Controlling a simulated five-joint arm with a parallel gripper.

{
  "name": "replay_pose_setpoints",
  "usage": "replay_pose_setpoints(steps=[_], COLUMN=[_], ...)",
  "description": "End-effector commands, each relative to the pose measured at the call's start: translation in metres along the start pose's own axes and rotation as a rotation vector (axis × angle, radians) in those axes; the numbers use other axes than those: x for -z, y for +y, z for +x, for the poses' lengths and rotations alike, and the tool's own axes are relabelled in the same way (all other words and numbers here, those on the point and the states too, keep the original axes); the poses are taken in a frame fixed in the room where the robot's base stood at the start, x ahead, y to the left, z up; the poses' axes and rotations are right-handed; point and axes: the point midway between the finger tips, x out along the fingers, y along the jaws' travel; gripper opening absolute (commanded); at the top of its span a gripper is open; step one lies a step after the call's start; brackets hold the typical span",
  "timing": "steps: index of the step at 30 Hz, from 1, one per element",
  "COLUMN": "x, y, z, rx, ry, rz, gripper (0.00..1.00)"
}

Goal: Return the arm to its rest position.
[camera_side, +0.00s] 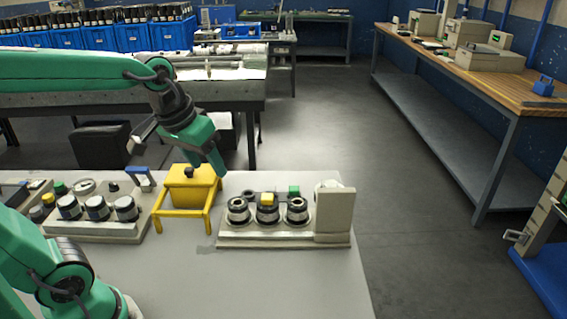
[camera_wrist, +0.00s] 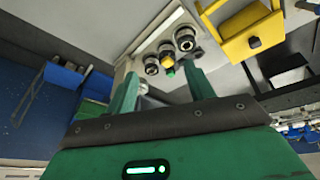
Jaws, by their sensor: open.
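My gripper (camera_side: 218,165) hangs from my green arm above the back of the white table, near the yellow stand and apart from everything. In the wrist view its two green fingers (camera_wrist: 162,85) are spread, with nothing between them but the view of a control block. That pale control block (camera_side: 285,240) sits on the table to the right, with three dark round knobs in a row. The middle knob has a yellow top (camera_side: 267,198), and a green button (camera_side: 293,190) is behind. The block also shows in the wrist view (camera_wrist: 145,47).
A yellow box on a frame (camera_side: 192,185) stands left of the block, below my gripper. A second panel with several knobs (camera_side: 97,210) sits further left. A grey-topped bench (camera_side: 190,95) with blue bins is behind. Open floor lies to the right of the table.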

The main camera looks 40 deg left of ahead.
Motion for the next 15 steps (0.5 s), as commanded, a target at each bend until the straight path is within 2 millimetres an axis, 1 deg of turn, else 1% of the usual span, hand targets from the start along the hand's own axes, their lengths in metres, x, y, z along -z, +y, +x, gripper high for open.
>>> replay_pose_setpoints(steps=[1, 9, 15], x=[-0.009, -0.051, -0.069], y=[-0.001, -0.006, -0.009], z=[-0.004, -0.011, -0.011], rx=[-0.005, -0.019, -0.023], ry=[0.019, 0.098, 0.135], rz=[0.024, 0.146, 0.202], gripper=[0.53, 0.53, 0.53])
